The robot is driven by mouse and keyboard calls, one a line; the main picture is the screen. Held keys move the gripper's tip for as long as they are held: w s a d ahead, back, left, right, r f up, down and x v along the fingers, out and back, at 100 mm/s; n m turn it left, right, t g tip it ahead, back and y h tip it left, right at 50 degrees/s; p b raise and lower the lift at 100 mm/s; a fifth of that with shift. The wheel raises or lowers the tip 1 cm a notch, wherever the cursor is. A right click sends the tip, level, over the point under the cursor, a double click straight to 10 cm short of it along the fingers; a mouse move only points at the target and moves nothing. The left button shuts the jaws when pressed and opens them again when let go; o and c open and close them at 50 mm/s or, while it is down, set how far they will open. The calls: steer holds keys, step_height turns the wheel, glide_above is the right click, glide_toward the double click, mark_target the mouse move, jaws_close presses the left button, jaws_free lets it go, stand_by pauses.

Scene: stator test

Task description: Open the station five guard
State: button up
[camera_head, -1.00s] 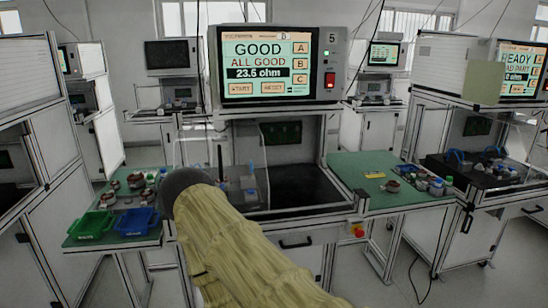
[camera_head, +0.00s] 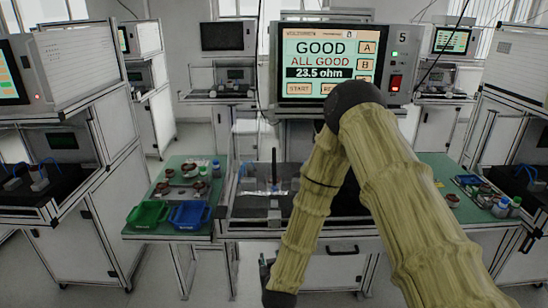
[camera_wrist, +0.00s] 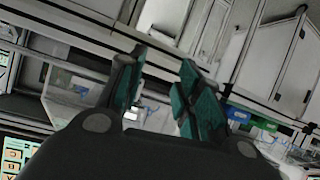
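Station five's monitor (camera_head: 329,62) stands above its work bay, with the number 5 at its upper right and "GOOD, ALL GOOD, 23.5 ohm" on the screen. The clear guard (camera_head: 248,205) shows faintly in the bay below, partly hidden by my arm; I cannot tell how far it is open. My gripper (camera_wrist: 160,85) has its two teal-padded fingers apart and nothing between them in the wrist view. In the head view my forearm hangs down in front of the bay, and the gripper is mostly out of sight at its lower end.
A green side table (camera_head: 150,226) at left holds a green bin (camera_head: 147,214), a blue bin (camera_head: 189,214) and several small parts. Another green table (camera_head: 440,165) with parts stands at right. A drawer with a black handle (camera_head: 343,250) is below the bay. Other stations flank both sides.

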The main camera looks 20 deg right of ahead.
mark_target(274, 168)
steer(key=w+d+r+m+t+h+p, duration=0.1)
steer(key=w+r+t+h+p, duration=0.15)
steer(key=w+r, duration=0.65)
steer(key=w+d+r+m+t+h+p, duration=0.1)
steer(key=w+d+r+m+h, duration=0.15)
steer(key=r, duration=1.15)
steer(key=shift+n, duration=0.45)
steer(key=p+x, duration=0.4)
steer(key=x, duration=0.6)
steer(key=shift+a, duration=0.2)
jaws_close()
